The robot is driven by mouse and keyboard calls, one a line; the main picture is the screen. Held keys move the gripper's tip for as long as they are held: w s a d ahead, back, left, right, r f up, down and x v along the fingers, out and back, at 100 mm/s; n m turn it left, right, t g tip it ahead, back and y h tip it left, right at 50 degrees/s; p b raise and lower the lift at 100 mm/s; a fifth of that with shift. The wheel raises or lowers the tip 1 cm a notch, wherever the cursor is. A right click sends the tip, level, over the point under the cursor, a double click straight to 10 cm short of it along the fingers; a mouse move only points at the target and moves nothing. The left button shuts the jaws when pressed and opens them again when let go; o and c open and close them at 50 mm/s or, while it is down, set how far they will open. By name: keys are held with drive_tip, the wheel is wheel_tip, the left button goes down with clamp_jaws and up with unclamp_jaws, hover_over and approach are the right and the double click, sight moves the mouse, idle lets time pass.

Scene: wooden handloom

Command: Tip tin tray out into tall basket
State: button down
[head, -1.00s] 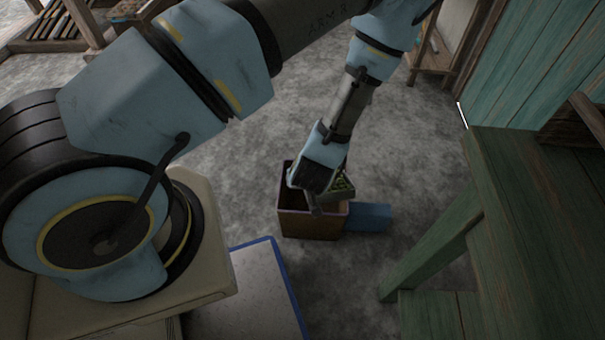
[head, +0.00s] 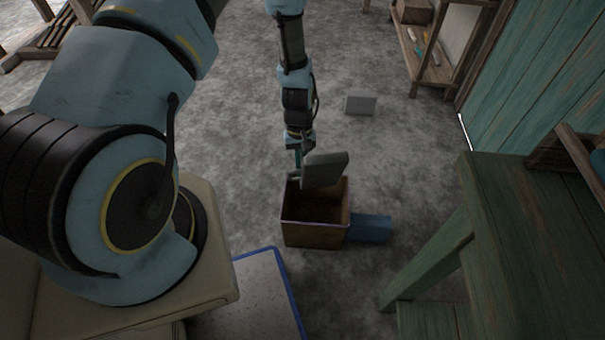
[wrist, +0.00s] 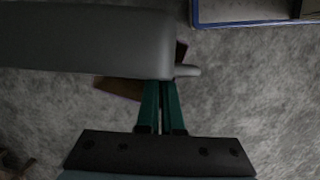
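The grey tin tray (head: 326,170) is tipped steeply above the tall brown basket (head: 316,236) in the head view, with a flat grey face towards the camera. My gripper (head: 298,163) is at the tray's left side. In the wrist view, the green fingers of my gripper (wrist: 163,88) are close together on a small tab of the tray (wrist: 85,42). The tray hides most of the basket (wrist: 118,88) there. The basket stands upright on the floor, its opening partly covered by the tray. I see no contents on the tray, and the basket's bottom is too dark to read.
A blue box (head: 370,228) stands against the basket's right side. A small grey box (head: 360,104) is on the floor farther back. A green wooden bench (head: 530,220) is at the right, and a blue-edged board (head: 265,290) in front.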

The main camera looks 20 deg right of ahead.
drive_tip(key=w+g+b, duration=0.1)
drive_tip(key=w+f+g+b, duration=0.1)
drive_tip(key=w+b, duration=0.1)
drive_tip(key=shift+d+f+g, duration=0.3)
drive_tip(key=shift+f+g, duration=0.05)
drive_tip(key=shift+g, duration=0.05)
drive_tip(key=w+g+b, duration=0.1)
drive_tip(key=b, duration=0.1)
drive_tip(key=w+f+g+b, duration=0.1)
drive_tip(key=b, duration=0.2)
drive_tip(key=w+f+g+y+b, duration=0.1)
drive_tip(key=w+b, duration=0.1)
drive_tip(key=b, duration=0.1)
drive_tip(key=shift+d+g, duration=0.3)
drive_tip(key=shift+d, duration=0.1)
